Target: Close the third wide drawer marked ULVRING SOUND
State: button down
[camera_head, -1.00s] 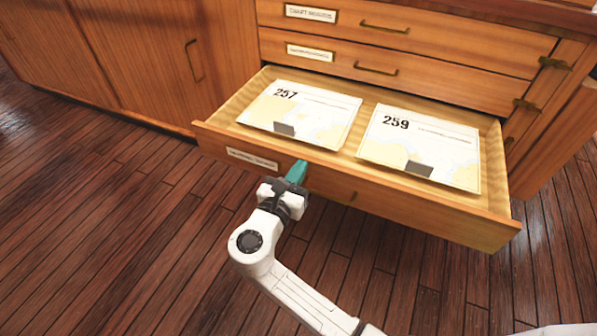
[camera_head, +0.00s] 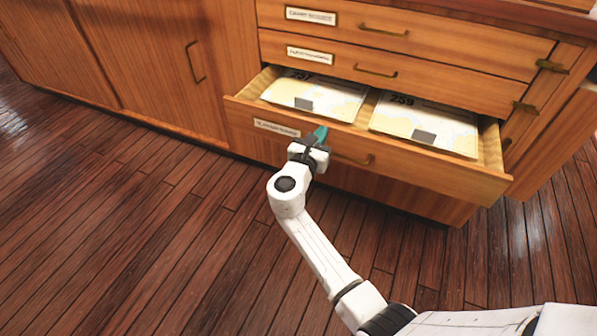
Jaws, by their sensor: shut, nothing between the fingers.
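The third wide drawer (camera_head: 420,170) stands partly open, below two shut wide drawers. Its front carries a label (camera_head: 276,128) too small to read for certain, and a brass handle (camera_head: 353,158). Inside lie two charts, 257 (camera_head: 318,95) on the left and 259 (camera_head: 428,122) on the right, their back parts under the drawer above. My gripper (camera_head: 320,134) is shut, its teal fingertips at the drawer front between the label and the handle. It looks to be touching the front, near its upper edge.
The upper drawer (camera_head: 400,30) and second drawer (camera_head: 430,80) are shut. Brass latches (camera_head: 552,66) sit on an upright panel at the right. A wooden cupboard door (camera_head: 150,60) is shut at the left. The plank floor (camera_head: 130,240) in front is clear.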

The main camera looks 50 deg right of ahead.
jog(key=b+x, duration=0.3)
jog(key=x, duration=0.6)
jog(key=b+x, duration=0.3)
jog(key=x, duration=0.6)
jog(key=shift+s+f, duration=0.1)
jog(key=shift+f, duration=0.1)
jog(key=shift+b+x, duration=0.55)
jog(key=shift+x, duration=0.3)
jog(key=shift+r, duration=0.1)
